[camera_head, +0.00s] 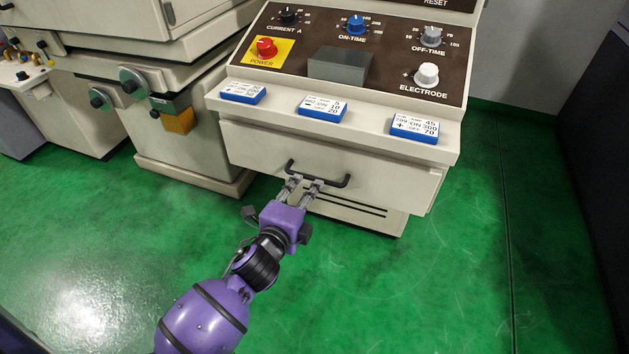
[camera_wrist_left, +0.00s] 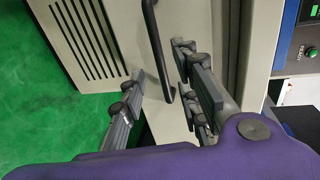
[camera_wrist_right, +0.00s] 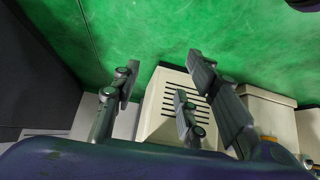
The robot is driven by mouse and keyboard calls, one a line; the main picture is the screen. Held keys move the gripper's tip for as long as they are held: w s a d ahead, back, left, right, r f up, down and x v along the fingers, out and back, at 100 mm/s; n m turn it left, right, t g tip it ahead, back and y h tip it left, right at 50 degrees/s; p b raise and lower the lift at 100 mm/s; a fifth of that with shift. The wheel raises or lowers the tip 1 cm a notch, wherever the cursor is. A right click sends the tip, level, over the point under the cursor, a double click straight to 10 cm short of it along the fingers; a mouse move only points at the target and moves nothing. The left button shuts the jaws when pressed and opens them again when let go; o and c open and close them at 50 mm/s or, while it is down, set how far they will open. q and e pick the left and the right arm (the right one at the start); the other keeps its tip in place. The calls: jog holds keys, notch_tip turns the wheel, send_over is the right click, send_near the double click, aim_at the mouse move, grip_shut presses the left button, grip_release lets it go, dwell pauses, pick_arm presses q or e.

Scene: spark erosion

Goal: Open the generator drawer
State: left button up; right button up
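The generator drawer (camera_head: 385,178) is the wide cream front under the console ledge, and it looks closed. Its black bar handle (camera_head: 335,183) runs across the front. My left gripper (camera_head: 303,185) is at the left part of the handle, fingers pointing at the drawer. In the left wrist view the handle (camera_wrist_left: 160,55) passes between the spread fingers of that gripper (camera_wrist_left: 160,92), with gaps visible on both sides. My right gripper (camera_wrist_right: 160,88) shows only in its own wrist view, open and empty, with the vented cabinet base beyond it.
Three blue-edged cards (camera_head: 322,107) lie on the ledge above the drawer. The panel above has knobs and a red power button (camera_head: 266,47). A machine with round handwheels (camera_head: 133,81) stands at left. The green floor (camera_head: 400,290) before the drawer is clear except for my arm.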

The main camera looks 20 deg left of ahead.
aim_at(314, 180)
pick_arm(q)
jog(key=x, duration=0.5)
jog(key=shift+w, duration=0.25)
jog(key=shift+w+d+f, duration=0.1)
jog(key=shift+w+f, duration=0.1)
jog(key=shift+w, duration=0.45)
jog(key=shift+c, duration=0.7)
grip_shut()
pick_arm(e)
jog(key=shift+s+f, duration=0.2)
jog(key=shift+s, duration=0.05)
jog(key=shift+s+d, duration=0.1)
jog(key=shift+s, duration=0.05)
